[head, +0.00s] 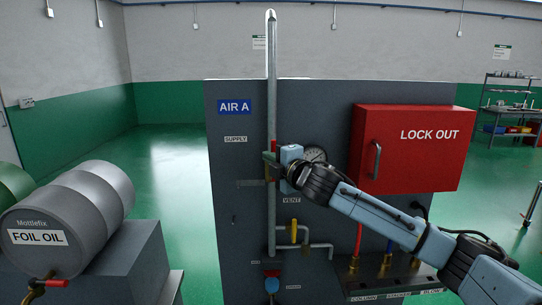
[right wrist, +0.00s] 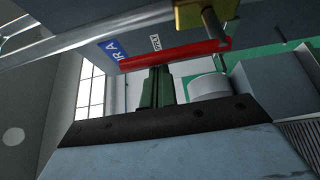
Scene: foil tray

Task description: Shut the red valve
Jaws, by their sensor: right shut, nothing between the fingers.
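The red valve lever (head: 273,146) is on the upright grey pipe (head: 271,80) below the AIR A sign, and looks roughly in line with the pipe. In the right wrist view the red lever (right wrist: 175,54) is a long bar beside a brass valve body (right wrist: 190,14). My right gripper (head: 268,162) is at the pipe by the lever, partly hidden by its own wrist. In the right wrist view its dark green fingers (right wrist: 157,82) are together and empty, ending close to the lever; I cannot tell whether they touch it. My left gripper is out of view.
A pressure gauge (head: 315,154) sits just right of my wrist. A red LOCK OUT box (head: 420,125) sticks out on the right. A yellow lever (head: 293,231) is lower on the piping.

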